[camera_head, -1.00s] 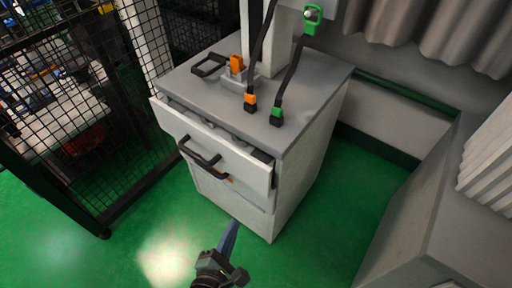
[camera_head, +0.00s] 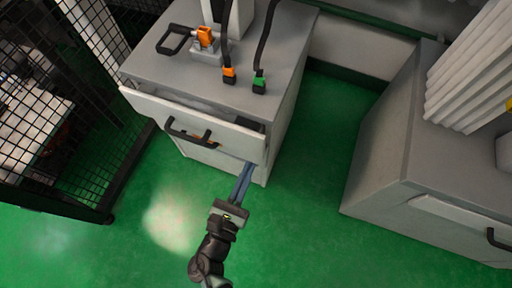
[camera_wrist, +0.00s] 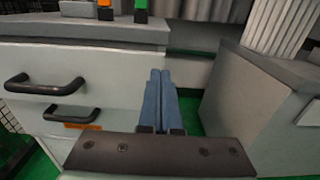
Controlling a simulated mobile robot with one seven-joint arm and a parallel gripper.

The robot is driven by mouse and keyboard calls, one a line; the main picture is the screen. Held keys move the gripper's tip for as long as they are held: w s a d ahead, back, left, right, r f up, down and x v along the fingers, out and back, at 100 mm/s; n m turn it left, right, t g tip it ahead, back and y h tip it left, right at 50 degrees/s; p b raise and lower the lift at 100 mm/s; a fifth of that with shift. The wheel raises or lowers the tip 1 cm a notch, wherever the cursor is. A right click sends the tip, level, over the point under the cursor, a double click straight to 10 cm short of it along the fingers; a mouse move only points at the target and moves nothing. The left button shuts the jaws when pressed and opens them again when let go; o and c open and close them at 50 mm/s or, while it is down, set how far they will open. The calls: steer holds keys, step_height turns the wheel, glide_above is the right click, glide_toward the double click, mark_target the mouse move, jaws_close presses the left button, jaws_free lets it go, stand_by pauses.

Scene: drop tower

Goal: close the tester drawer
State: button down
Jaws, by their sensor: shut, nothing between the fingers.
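The tester drawer (camera_head: 195,126) is the top drawer of a grey cabinet (camera_head: 185,79). It stands partly out, with a dark gap behind its pale front. Its black bar handle (camera_head: 190,133) is on the front; in the wrist view the handle (camera_wrist: 45,84) shows at left. My gripper (camera_head: 248,168) is shut and empty, its blue fingers pressed together. In the head view it is in front of and below the drawer's right end. In the wrist view the fingers (camera_wrist: 159,78) point forward by the drawer front's right edge; whether they touch it I cannot tell.
A lower handle (camera_wrist: 70,115) and orange label (camera_wrist: 82,127) sit below the drawer. A black mesh fence (camera_head: 85,120) stands left, another grey cabinet (camera_head: 400,170) right. Green floor is clear between.

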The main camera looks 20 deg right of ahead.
mark_target(260, 140)
steer(key=x, duration=0.6)
steer(key=shift+w+b, duration=0.1)
steer(key=shift+b, duration=0.2)
steer(key=b+x, duration=0.1)
steer(key=x, duration=0.3)
steer(key=shift+w+d+r, duration=0.1)
steer(key=shift+r, duration=0.1)
